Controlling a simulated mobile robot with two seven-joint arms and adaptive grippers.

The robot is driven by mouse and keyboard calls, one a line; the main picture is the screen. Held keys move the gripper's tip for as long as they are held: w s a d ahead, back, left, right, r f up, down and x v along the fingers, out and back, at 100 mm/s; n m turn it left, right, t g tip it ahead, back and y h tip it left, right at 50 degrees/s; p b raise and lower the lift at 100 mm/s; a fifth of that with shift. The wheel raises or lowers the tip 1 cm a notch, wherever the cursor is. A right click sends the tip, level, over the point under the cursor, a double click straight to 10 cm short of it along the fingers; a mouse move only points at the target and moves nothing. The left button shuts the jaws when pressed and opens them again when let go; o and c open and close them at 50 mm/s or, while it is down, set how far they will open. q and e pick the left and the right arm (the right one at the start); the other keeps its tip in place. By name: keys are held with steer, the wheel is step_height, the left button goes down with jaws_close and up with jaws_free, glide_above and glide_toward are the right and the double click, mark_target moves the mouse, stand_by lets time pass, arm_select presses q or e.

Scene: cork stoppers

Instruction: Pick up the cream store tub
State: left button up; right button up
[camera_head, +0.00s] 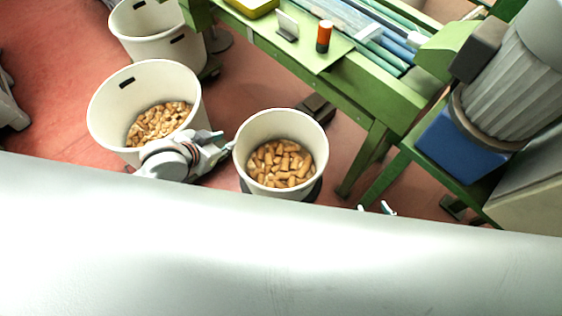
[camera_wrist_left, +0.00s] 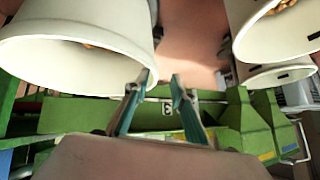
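Cream tubs stand on the floor in the head view, and I cannot tell by looks which one is the store tub. The middle tub (camera_head: 246,172) holds large brown corks (camera_head: 281,163). The left tub (camera_head: 104,118) holds smaller pale corks (camera_head: 160,123). My left gripper (camera_head: 226,140) is between these two, open, its fingertips at the middle tub's left rim. In the left wrist view, the open fingers (camera_wrist_left: 156,88) are close by a tub's rim (camera_wrist_left: 70,60); contact is unclear. Only the tips of my right gripper (camera_head: 375,208) show, apart, right of the middle tub.
A third cream tub (camera_head: 150,50) stands at the back left. A green bench (camera_head: 330,80) with rods and an orange-black cylinder (camera_head: 324,36) runs behind. A machine with a blue base (camera_head: 455,145) stands at the right. A large pale surface fills the lower part.

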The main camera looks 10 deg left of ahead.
arm_select(q)
steer(key=n+h, duration=0.1)
steer(key=h, duration=0.1)
glide_toward(246, 126)
steer(key=x, duration=0.3)
steer(key=shift+w+d+f+n, duration=0.15)
steer(key=shift+w+d+f, duration=0.1)
steer(key=shift+w+f, duration=0.2)
steer(key=shift+w+d+f+n, duration=0.15)
steer(key=shift+w+d+f, duration=0.1)
steer(key=shift+w+f, duration=0.15)
steer(key=shift+p+x, duration=0.3)
steer(key=shift+x, duration=2.4)
steer(key=shift+s+a+f, duration=0.1)
steer(key=shift+a+f, duration=0.05)
steer(key=shift+a, duration=0.05)
jaws_close()
